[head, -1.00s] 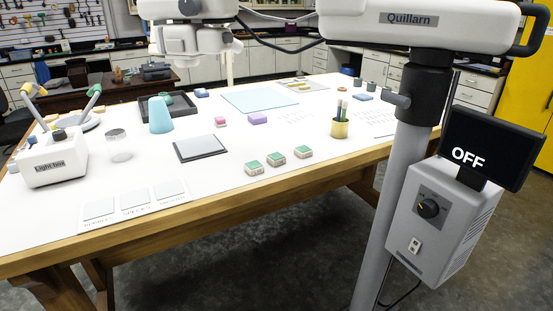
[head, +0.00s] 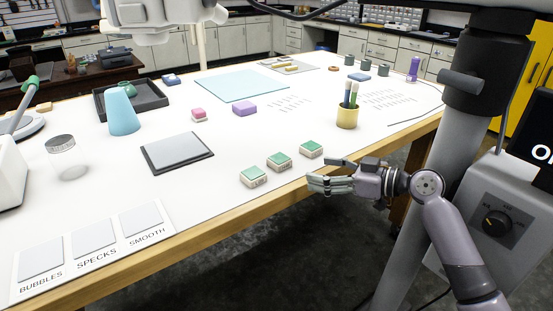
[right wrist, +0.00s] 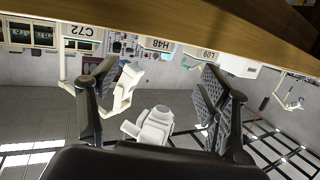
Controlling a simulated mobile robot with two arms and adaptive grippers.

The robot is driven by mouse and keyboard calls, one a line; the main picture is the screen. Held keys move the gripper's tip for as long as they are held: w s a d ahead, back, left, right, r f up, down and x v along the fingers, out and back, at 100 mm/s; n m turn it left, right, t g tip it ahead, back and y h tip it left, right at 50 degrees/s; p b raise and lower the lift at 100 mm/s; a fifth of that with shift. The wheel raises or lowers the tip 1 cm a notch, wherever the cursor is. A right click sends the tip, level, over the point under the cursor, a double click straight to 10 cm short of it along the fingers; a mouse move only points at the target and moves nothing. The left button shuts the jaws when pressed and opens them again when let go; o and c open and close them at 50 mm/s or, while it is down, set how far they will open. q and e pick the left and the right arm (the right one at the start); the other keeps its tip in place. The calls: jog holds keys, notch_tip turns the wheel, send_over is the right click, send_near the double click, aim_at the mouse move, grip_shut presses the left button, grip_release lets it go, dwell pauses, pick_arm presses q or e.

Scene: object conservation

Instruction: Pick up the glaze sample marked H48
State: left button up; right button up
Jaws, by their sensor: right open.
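Three small blocks with green tops and pale labelled sides stand in a slanting row near the table's front edge. In the right wrist view, which is upside down, their labels read C72 (right wrist: 80,30), H48 (right wrist: 157,45) and L09 (right wrist: 208,54). H48 is the middle block; it also shows in the head view (head: 279,162), where its label is too small to read. My right gripper (head: 322,175) is open and empty at the front edge, right of and apart from the blocks. Its spread fingers show in the right wrist view (right wrist: 163,100). My left gripper is out of view.
A yellow pen cup (head: 347,117) stands behind and right of the blocks. A dark-framed grey plate (head: 177,152) lies to their left. A card with BUBBLES, SPECKS and SMOOTH squares (head: 94,240) is at front left. A thick grey post (head: 440,150) stands right.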

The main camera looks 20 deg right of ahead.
aim_at(278, 158)
jog(key=x, duration=0.2)
jog(key=p+x, duration=0.1)
jog(key=x, duration=0.1)
jog(key=shift+a+r, duration=0.2)
jog(key=shift+r, duration=0.1)
jog(key=shift+w+a+f, duration=0.25)
jog(key=shift+w+a, duration=0.15)
jog(key=shift+w, duration=0.05)
jog(key=w+a, duration=0.1)
jog(key=w+p, duration=0.1)
jog(key=w+a+p, duration=0.1)
jog(key=shift+w+a+r, duration=0.25)
jog(key=shift+w+a, duration=0.05)
jog(key=shift+w, duration=0.05)
jog(key=shift+w+a+f, duration=0.25)
jog(key=shift+w+a, duration=0.05)
jog(key=shift+w, duration=0.1)
jog(key=shift+c, duration=0.5)
jog(key=c, duration=1.3)
jog(key=shift+r, duration=0.1)
